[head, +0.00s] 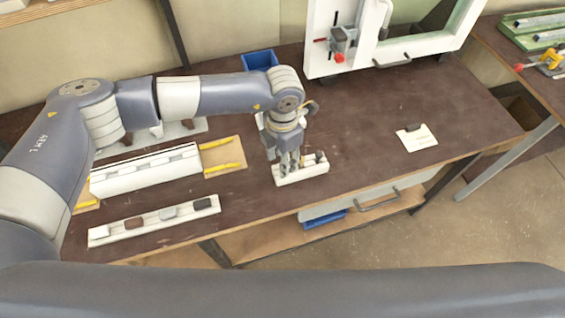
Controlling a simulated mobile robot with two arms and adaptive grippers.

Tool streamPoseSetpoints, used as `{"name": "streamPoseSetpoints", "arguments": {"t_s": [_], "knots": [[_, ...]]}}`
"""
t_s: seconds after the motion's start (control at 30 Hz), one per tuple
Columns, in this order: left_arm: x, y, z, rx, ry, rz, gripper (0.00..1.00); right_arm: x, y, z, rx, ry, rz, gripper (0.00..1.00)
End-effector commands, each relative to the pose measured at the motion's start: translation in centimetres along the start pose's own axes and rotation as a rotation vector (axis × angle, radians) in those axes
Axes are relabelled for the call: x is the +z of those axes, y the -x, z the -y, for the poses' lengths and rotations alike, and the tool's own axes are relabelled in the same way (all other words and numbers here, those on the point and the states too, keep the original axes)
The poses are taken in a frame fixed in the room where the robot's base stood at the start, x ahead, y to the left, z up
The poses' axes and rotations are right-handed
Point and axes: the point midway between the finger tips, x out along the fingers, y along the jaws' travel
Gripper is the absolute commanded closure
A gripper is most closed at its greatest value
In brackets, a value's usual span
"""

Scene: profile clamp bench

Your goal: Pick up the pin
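A small white block (301,174) stands near the front edge of the dark bench, with a few short dark pins (319,157) upright in it. My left gripper (290,165) points down over the left part of this block, its fingertips at or just above the block's top. The fingers hide whatever is between them, so I cannot tell whether they are around a pin or touching one. My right gripper is out of view.
A long white profile (146,172) lies on the left of the bench. In front of it is a white strip (140,227) with several small blocks. A blue bin (259,60) and a white frame with a red-knobbed clamp (342,40) stand behind. A white card (416,142) lies right; the bench between is clear.

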Motion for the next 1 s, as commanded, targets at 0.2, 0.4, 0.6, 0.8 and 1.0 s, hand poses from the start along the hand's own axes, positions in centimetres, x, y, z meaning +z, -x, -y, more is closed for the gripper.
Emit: {"name": "streamPoseSetpoints", "arguments": {"t_s": [0.2,0.4,0.6,0.8,1.0], "knots": [[0.0,-2.5,-0.1,-0.001,0.001,-0.002,0.60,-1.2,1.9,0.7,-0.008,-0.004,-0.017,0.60],[0.1,-3.3,-0.1,0.000,0.001,0.001,0.60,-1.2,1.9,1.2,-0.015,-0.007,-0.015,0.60],[0.1,-3.3,-0.1,0.000,0.001,0.001,0.80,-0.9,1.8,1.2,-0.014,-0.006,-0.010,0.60],[0.1,-3.3,-0.1,0.000,0.001,0.001,1.00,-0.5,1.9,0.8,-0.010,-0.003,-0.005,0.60],[0.1,-3.3,-0.1,0.000,0.001,0.001,1.00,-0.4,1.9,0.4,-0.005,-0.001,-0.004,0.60]]}}
